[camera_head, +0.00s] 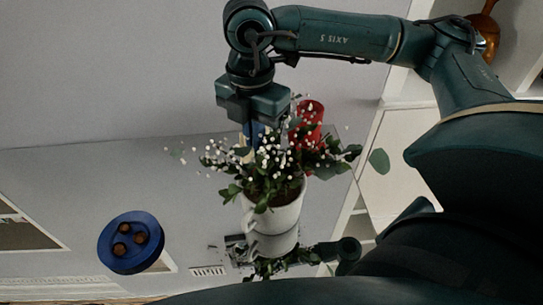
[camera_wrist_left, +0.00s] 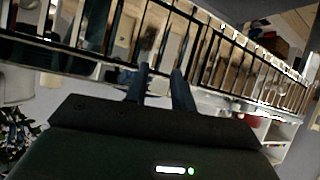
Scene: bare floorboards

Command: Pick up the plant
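The plant (camera_head: 270,180) stands upright in a white pot (camera_head: 275,218) in the middle of the head view. It has green leaves and many small white blossoms. My right gripper (camera_head: 252,132) is right above the plant and points down into its top. Its fingertips are partly hidden by leaves and blossoms, so I cannot tell how far apart they are or whether they touch the plant. My left gripper (camera_wrist_left: 161,72) shows in the left wrist view with a gap between its fingers and nothing between them. Leaves (camera_wrist_left: 15,132) show at that view's left edge.
The pot stands on a glossy surface that mirrors it. A red object (camera_head: 309,113) is just behind the plant. A blue round dish (camera_head: 131,242) with brown pieces lies at lower left. White shelving (camera_head: 385,165) is at right. A dark railing (camera_wrist_left: 215,55) crosses the left wrist view.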

